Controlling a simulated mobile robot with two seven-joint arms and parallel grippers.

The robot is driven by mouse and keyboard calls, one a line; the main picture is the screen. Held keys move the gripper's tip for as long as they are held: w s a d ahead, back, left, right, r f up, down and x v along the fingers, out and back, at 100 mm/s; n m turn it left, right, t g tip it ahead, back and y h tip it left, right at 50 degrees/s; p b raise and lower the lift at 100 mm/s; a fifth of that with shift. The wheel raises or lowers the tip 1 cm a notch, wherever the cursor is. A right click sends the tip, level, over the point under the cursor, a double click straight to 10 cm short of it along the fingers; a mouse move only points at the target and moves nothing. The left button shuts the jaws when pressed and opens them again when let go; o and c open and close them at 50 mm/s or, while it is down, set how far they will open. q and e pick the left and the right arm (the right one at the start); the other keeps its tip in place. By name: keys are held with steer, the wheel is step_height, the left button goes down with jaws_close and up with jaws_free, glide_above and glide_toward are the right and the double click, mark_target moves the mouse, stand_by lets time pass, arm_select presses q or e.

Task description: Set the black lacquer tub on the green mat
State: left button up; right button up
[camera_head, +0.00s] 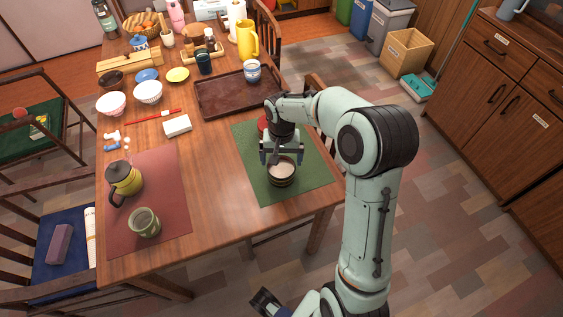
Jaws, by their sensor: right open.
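A dark round tub (282,181) with a pale inside sits upright on the green mat (315,172), near the mat's front half. My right gripper (282,158) is open, pointing down right at the tub, with its fingers over the tub's far rim. I cannot tell whether the fingers touch it. A red round thing (263,123) shows behind my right wrist, partly hidden, at the mat's far left. A dark part at the bottom edge looks like my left gripper (265,302); its jaws are unclear.
A brown tray (225,97) lies behind the mat, with a blue-and-white cup (252,70) on it. A red mat (160,180) at left holds a yellow-green teapot (123,179) and a green cup (145,223). Bare table lies between the mats.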

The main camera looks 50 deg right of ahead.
mark_target(281, 171)
arm_select(q)
steer(key=shift+s+r+p, duration=0.2)
steer(key=shift+r+p, duration=0.3)
steer(key=shift+p, duration=0.05)
arm_select(e)
step_height(281, 171, up, 9)
steer(key=shift+f, duration=0.2)
steer(key=shift+f, duration=0.1)
